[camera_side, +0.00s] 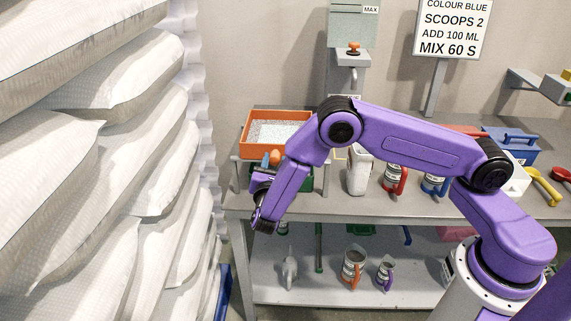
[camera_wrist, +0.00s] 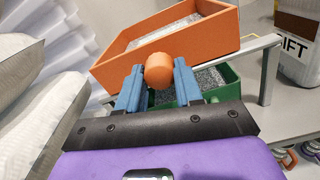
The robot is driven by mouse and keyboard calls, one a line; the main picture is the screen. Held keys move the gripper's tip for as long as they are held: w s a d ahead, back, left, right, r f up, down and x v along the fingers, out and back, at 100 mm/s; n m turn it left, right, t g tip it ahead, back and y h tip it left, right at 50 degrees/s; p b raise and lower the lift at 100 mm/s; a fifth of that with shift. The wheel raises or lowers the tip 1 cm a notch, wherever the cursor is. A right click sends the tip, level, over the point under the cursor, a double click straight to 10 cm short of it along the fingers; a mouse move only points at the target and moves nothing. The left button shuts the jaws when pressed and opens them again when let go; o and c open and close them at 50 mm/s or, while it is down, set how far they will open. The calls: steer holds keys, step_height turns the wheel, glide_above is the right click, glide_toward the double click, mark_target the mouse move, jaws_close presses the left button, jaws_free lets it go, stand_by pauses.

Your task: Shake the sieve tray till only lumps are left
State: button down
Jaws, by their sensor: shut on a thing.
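The orange sieve tray (camera_side: 246,136) stands at the left end of the bench, with pale speckled material (camera_side: 280,132) inside. The tray (camera_wrist: 205,46) also shows at the top of the wrist view, tilted in that picture. My gripper (camera_wrist: 157,76) has its blue fingers shut on the tray's round orange handle (camera_wrist: 159,70). In the side view my gripper (camera_side: 274,162) is at the tray's near side, partly covered by my arm. A green bin (camera_wrist: 229,89) with grey-white grains (camera_wrist: 208,78) lies below the tray. I cannot tell lumps from fine grains.
A grey rail (camera_wrist: 255,50) runs beside the tray. White sacks (camera_side: 110,140) are stacked close on the left. A white container (camera_side: 359,172) and several handled jugs stand right of the tray. More jugs (camera_side: 354,268) are on the lower shelf.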

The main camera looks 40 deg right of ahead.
steer(key=shift+w+a, duration=0.8)
steer(key=shift+a, duration=0.05)
steer(key=c, duration=0.7)
jaws_free()
steer(key=shift+c, duration=0.2)
steer(key=v, duration=1.7)
steer(key=shift+s+a+r, duration=0.15)
